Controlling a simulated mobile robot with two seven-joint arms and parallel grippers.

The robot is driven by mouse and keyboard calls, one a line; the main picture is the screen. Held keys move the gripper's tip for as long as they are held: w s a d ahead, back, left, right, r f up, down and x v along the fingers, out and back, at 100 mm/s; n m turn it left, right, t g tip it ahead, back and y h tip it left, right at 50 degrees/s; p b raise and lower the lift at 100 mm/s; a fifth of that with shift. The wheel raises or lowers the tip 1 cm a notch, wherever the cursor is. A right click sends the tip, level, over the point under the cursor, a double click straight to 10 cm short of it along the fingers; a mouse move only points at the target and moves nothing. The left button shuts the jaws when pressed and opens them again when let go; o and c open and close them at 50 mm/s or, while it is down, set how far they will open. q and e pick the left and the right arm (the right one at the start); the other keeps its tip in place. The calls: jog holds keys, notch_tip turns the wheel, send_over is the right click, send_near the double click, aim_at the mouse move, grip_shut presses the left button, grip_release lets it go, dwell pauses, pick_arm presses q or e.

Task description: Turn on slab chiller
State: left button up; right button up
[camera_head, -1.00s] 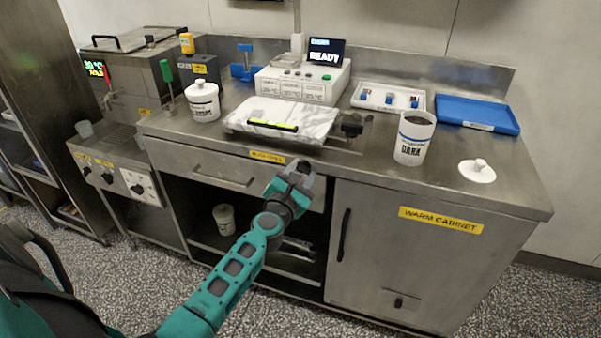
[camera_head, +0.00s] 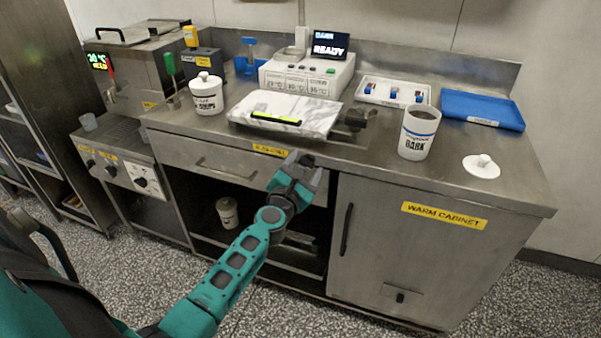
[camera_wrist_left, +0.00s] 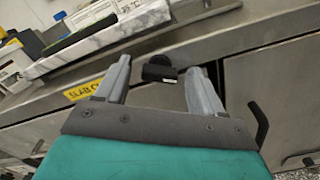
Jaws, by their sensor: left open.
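A yellow slab chiller label (camera_head: 270,150) sits on the counter's front edge, below a white marble slab (camera_head: 318,118) with a lit green-yellow strip (camera_head: 275,117). In the left wrist view the label (camera_wrist_left: 84,89) is partly hidden by a finger. A small black knob (camera_wrist_left: 158,69) is on the front edge right of the label and appears between my fingertips. In the head view my gripper largely hides that spot. My left gripper (camera_head: 297,172) is open and empty in front of the counter edge. No contact with the knob can be made out. My right gripper is not in view.
A dark fitting (camera_head: 355,118) stands right of the slab. A white cup (camera_head: 418,135), a lid (camera_head: 481,166) and a blue tray (camera_head: 482,109) are further right. A white jar (camera_head: 207,94) stands left. A warm cabinet (camera_head: 425,250) is below right.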

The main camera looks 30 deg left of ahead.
pick_arm(q)
jog(key=v, duration=1.3)
jog(key=shift+w+d, duration=0.1)
jog(key=shift+d, duration=0.05)
